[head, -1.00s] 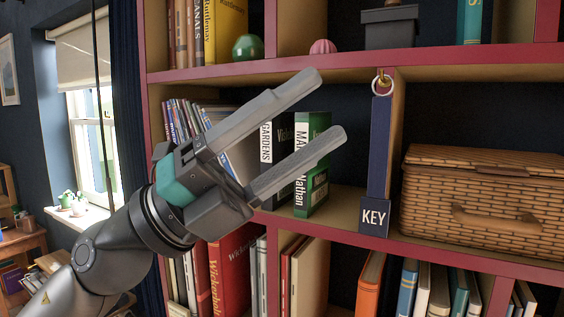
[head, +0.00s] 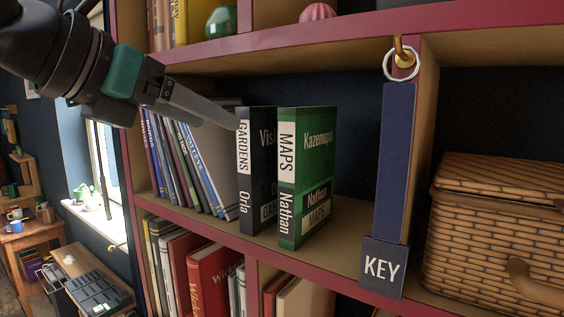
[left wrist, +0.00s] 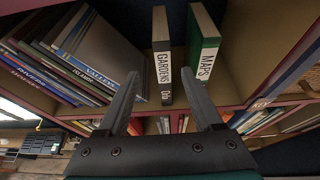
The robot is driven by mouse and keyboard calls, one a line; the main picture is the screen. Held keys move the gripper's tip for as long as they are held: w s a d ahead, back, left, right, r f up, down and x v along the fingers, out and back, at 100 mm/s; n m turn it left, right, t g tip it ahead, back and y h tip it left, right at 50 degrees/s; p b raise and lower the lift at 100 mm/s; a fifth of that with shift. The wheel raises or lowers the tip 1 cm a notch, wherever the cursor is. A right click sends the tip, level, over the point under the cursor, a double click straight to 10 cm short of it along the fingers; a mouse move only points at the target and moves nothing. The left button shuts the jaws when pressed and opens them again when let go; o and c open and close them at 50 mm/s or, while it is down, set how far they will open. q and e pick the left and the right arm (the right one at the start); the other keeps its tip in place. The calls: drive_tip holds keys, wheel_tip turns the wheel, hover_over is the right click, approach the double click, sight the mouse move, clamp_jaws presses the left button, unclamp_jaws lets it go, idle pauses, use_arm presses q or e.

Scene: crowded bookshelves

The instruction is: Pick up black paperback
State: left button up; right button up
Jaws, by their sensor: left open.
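The black paperback (head: 262,180), with a white GARDENS label on its spine, stands upright on the middle shelf. It also shows in the left wrist view (left wrist: 162,50). A green MAPS book (head: 315,165) stands close to its right. My left gripper (head: 236,122) is edge-on in the head view, its fingertips by the upper spine of the black book. In the left wrist view the open fingers (left wrist: 160,76) stand apart, with the black book's spine between their lines and the green book near the right finger. The jaws hold nothing. My right gripper is not in view.
Several thin books (head: 185,165) lean left of the black book. The shelf board above (head: 300,48) is close over the arm. A blue KEY hanger (head: 395,165) and a wicker basket (head: 480,235) are to the right. Bare shelf lies right of the green book.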

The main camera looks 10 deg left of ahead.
sight(270, 148)
use_arm(q)
drive_tip(key=p+x, duration=0.1)
drive_tip(key=x, duration=0.4)
drive_tip(key=shift+d+f, duration=0.1)
drive_tip(key=shift+d, duration=0.05)
drive_tip(key=x, duration=0.3)
drive_tip(key=shift+w+d+f+p, duration=0.1)
drive_tip(key=shift+w+f+p, duration=0.1)
drive_tip(key=shift+p, duration=0.2)
drive_tip(key=shift+w+d+f, duration=0.15)
drive_tip(key=shift+w, duration=0.25)
drive_tip(key=p+x, duration=0.2)
drive_tip(key=x, duration=0.2)
drive_tip(key=shift+w+d+f, duration=0.2)
drive_tip(key=shift+w+d, duration=0.05)
drive_tip(key=shift+c, duration=1.2)
clamp_jaws()
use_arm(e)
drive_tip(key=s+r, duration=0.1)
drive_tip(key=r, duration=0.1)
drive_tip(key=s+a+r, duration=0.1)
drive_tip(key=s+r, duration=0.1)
use_arm(q)
drive_tip(key=shift+r, duration=0.1)
